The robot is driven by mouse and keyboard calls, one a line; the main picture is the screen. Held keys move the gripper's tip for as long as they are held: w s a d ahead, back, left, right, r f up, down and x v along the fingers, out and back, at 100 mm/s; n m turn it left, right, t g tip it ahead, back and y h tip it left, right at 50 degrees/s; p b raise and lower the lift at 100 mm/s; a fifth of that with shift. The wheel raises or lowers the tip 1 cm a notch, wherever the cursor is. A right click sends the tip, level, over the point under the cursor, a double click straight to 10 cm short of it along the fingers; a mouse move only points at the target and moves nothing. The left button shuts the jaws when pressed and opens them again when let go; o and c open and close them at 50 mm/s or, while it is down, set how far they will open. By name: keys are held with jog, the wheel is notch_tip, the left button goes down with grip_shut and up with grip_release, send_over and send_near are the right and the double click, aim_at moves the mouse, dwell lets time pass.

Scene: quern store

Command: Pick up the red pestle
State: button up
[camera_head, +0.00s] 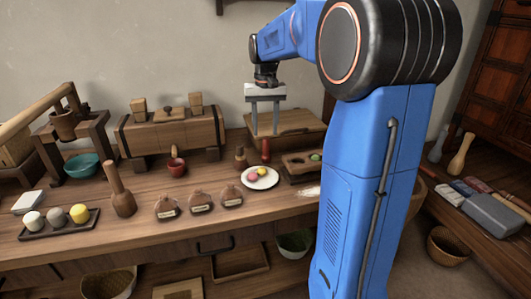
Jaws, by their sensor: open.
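The red pestle (266,150) stands upright on the wooden counter, behind the white plate and in front of a low wooden box. It is small and slim in this view. My gripper (264,132) points down above it, with its two grey fingers apart and nothing between them. The fingertips appear just over the pestle's top; the exact gap in depth is hard to tell.
A dark brown pestle-like piece (241,158) stands left of the red one. A wooden tray with hollows (289,172) is on the right, and the low wooden box (305,121) is behind.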

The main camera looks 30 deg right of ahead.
aim_at(266, 138)
jog(key=shift+d+f, duration=0.2)
jog(key=shift+f, duration=3.45)
jog(key=shift+c, duration=0.4)
jog(key=shift+w, duration=0.1)
grip_shut()
jog(key=shift+r, duration=0.15)
